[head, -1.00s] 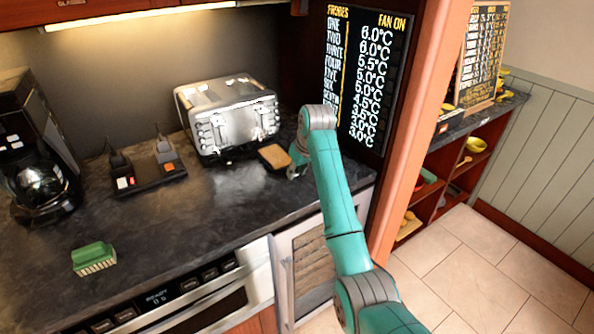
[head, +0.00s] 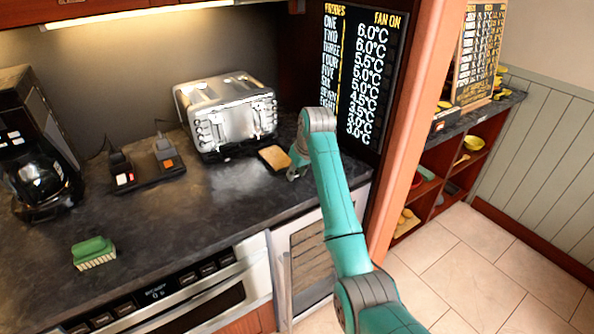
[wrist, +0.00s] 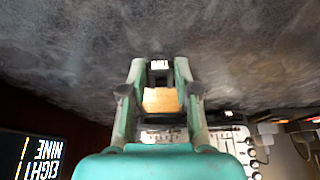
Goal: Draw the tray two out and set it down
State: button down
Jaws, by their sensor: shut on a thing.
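Tray two, a small dark-edged tray with a tan top (head: 274,158), is at the counter surface just in front of the toaster. I cannot tell whether it touches the counter. In the wrist view its black front tag marked TWO (wrist: 160,65) is between my fingertips, with the tan part (wrist: 160,100) behind it. My gripper (wrist: 160,72) is shut on the tray's tagged end. In the head view my gripper (head: 297,168) is at the tray's right end, partly hidden by my teal arm.
A chrome toaster (head: 228,115) stands right behind the tray. A black two-piece device (head: 145,170), a coffee maker (head: 40,160) and a green brush (head: 94,252) are to the left. A display board (head: 360,75) and orange post (head: 415,120) are at right.

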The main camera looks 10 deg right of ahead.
aim_at(311, 194)
jog(key=shift+s+d, duration=0.45)
jog(key=shift+s, duration=1)
jog(key=shift+s+d, duration=0.5)
jog(key=shift+s, duration=0.9)
jog(key=shift+s+d, duration=0.45)
jog(key=shift+s, duration=1)
